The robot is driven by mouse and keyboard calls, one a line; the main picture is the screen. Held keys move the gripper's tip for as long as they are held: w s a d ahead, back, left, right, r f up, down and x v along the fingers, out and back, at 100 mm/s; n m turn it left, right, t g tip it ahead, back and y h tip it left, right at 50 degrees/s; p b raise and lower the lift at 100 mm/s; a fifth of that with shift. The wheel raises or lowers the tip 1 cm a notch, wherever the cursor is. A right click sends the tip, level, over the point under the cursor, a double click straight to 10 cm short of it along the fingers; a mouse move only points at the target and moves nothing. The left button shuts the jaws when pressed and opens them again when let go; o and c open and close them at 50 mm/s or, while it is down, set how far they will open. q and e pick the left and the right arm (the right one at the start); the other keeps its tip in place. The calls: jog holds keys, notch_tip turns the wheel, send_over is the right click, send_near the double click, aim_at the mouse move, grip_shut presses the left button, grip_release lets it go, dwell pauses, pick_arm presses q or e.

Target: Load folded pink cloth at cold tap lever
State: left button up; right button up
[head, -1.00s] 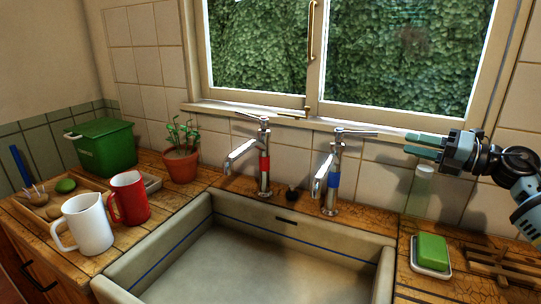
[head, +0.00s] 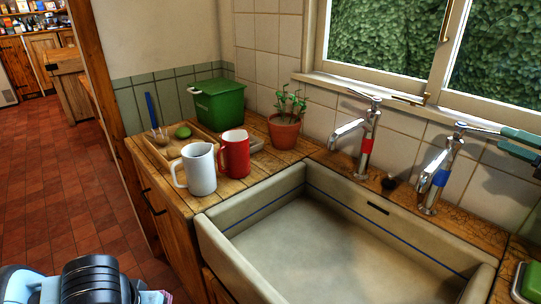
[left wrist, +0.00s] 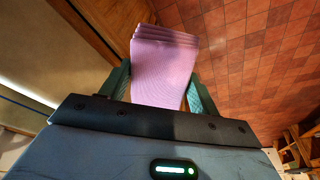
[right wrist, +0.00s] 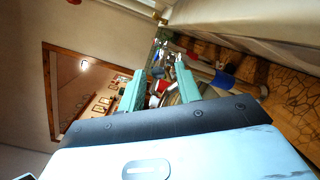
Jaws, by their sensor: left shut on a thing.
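The folded pink cloth (left wrist: 163,70) is between the fingers of my left gripper (left wrist: 159,88), which is shut on it; its layered folds face away from the wrist. My right gripper (head: 521,146) is open and empty, partly cut off at the right edge, near that lever.
The red-banded tap (head: 366,140) stands left of the cold tap. A white jug (head: 199,170), red mug (head: 235,155), green bin (head: 219,103) and potted plant (head: 284,130) stand on the left counter. Green soap (head: 532,282) lies at the right. The sink basin (head: 300,235) is empty.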

aim_at(495, 135)
jog(key=shift+p+x, duration=0.3)
jog(key=shift+x, duration=1.65)
jog(key=shift+a, duration=0.1)
grip_shut()
